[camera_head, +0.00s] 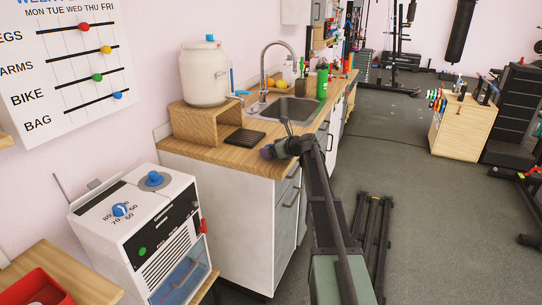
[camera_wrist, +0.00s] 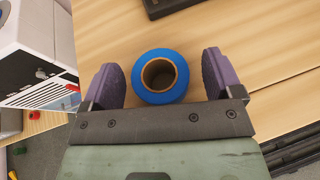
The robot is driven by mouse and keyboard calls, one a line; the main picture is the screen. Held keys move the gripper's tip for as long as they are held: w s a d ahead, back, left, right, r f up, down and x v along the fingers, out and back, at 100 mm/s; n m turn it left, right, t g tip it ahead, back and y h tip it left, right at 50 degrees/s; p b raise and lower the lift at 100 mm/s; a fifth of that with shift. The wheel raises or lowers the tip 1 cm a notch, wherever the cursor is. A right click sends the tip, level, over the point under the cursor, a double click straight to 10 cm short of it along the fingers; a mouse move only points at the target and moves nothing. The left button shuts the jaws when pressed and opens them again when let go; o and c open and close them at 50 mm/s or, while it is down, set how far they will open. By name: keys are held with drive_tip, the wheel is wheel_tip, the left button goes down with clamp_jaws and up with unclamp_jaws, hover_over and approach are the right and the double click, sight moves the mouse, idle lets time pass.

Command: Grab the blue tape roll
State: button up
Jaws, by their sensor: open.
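The blue tape roll (camera_wrist: 160,97) sits on the wooden counter in the wrist view, with its brown cardboard core facing the camera. My gripper (camera_wrist: 159,68) is open, with one purple finger on each side of the roll. A small gap shows at each finger, slightly wider on the right, so neither appears to touch the roll. In the head view my gripper (camera_head: 279,149) is at the counter's front edge, and I cannot make out the roll there.
The wooden counter (camera_head: 225,160) holds a dark flat tray (camera_head: 244,137), a wooden stand (camera_head: 198,127) with a white jar (camera_head: 205,75), a sink (camera_head: 291,110) and a green bottle (camera_head: 322,83). A white machine (camera_head: 140,225) stands at the front left.

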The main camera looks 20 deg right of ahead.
drive_tip(key=shift+w+a+f, duration=0.1)
drive_tip(key=shift+w, duration=0.05)
drive_tip(key=c, duration=1)
